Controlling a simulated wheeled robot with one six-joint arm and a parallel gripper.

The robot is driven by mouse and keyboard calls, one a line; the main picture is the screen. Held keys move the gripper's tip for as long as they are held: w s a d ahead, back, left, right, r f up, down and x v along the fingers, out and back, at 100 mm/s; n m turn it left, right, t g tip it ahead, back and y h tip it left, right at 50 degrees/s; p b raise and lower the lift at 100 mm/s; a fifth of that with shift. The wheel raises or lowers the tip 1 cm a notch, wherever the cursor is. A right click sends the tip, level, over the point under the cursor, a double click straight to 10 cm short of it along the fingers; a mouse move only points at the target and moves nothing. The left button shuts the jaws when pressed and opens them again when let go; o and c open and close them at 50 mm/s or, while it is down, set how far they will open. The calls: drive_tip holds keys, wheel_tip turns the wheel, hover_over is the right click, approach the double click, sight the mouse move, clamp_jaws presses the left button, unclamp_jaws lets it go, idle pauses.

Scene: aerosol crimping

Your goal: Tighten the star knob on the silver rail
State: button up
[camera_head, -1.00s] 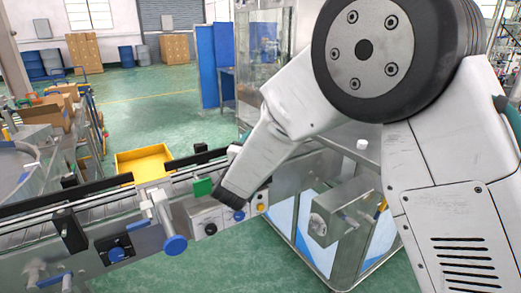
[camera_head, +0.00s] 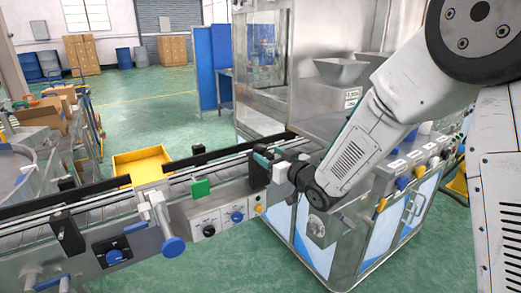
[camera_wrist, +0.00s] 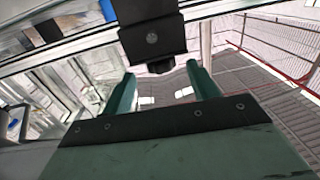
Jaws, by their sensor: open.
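My gripper (camera_head: 264,157) is at the conveyor's far right end in the head view, beside a black clamp block (camera_head: 257,174) on the silver rail (camera_head: 225,160). In the wrist view its two green fingers (camera_wrist: 161,74) are apart, with nothing held. The black block (camera_wrist: 152,38) stands just beyond the fingertips, with a small dark piece (camera_wrist: 160,66) at its lower end showing between them. I cannot tell whether this piece is the star knob, or whether the fingers touch it. The silver rail also crosses the top of the wrist view (camera_wrist: 60,55).
Another black clamp block (camera_head: 68,232) and a blue-ended handle (camera_head: 173,246) are along the conveyor's near side. A control box (camera_head: 222,219) hangs below the conveyor. A steel machine cabinet (camera_head: 330,262) stands under my arm. A yellow bin (camera_head: 140,165) is behind the conveyor.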

sight(260, 152)
drive_tip(key=x, duration=0.5)
drive_tip(key=shift+w+a, duration=0.1)
drive_tip(key=c, duration=1)
drive_tip(key=m+t+h, duration=0.1)
drive_tip(key=h, duration=0.1)
drive_tip(key=m+t+h, duration=0.1)
drive_tip(key=m+h, duration=0.1)
drive_tip(key=shift+a+t+h, duration=0.15)
drive_tip(key=shift+t+h, duration=0.15)
drive_tip(key=shift+m+t+h, duration=0.5)
drive_tip(key=shift+m+h, duration=1.6)
drive_tip(key=shift+h, duration=1.2)
